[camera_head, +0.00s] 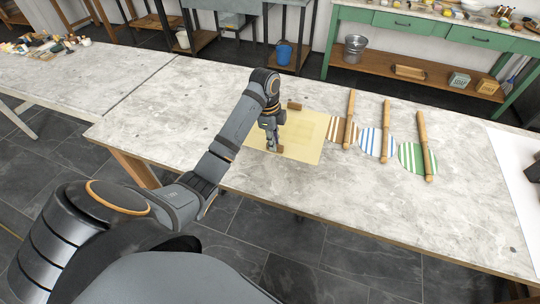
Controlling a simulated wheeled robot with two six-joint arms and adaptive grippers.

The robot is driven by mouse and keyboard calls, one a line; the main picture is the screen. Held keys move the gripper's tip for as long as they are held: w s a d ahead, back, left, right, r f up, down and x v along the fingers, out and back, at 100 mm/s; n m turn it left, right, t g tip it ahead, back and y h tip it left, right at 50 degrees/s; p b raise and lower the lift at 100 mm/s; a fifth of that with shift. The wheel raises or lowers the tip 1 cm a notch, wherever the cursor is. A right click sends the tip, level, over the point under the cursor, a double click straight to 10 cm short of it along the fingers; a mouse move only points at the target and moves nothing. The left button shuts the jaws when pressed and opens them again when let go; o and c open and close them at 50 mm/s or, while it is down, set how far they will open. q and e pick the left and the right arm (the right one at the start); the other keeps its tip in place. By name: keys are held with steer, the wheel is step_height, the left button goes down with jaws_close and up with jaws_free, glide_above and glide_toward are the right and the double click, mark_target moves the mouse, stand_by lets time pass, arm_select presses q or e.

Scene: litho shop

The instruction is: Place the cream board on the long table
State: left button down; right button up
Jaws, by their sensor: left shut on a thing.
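The cream board (309,137) is a flat pale yellow sheet on the long table (190,115), left of the striped pieces. It has a small brown block (294,105) at its far edge and another brown block (280,149) nearer me. My left gripper (273,147) points down over the board's near left part and is shut on it at the near brown block. The board looks flat on the tabletop; any small gap beneath it cannot be told. My left arm hides part of its left side.
Right of the board lie brown, blue and green striped pieces with wooden rollers (386,130) across them. A white sheet (518,172) lies at the right end. The table's left part is clear. A green bench (440,30) stands behind.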

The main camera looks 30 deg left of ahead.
arm_select(q)
steer(key=a+f, duration=0.1)
steer(key=w+a+f, duration=0.1)
steer(key=a+f+p, duration=0.1)
steer(key=f, duration=0.1)
steer(key=shift+w+f, duration=0.1)
steer(key=shift+w, duration=0.2)
steer(key=shift+w+a+f, duration=0.2)
steer(key=shift+a+f, duration=0.2)
steer(key=shift+f, duration=0.15)
step_height(320, 180, down, 2)
steer(key=shift+f+p, duration=0.25)
steer(key=shift+p, duration=0.1)
steer(key=shift+f, duration=0.35)
steer(key=c, duration=1.3)
jaws_free()
steer(key=shift+c, duration=0.2)
arm_select(e)
steer(key=shift+r, duration=0.75)
arm_select(q)
steer(key=shift+r, duration=0.1)
arm_select(e)
steer(key=shift+d, duration=0.1)
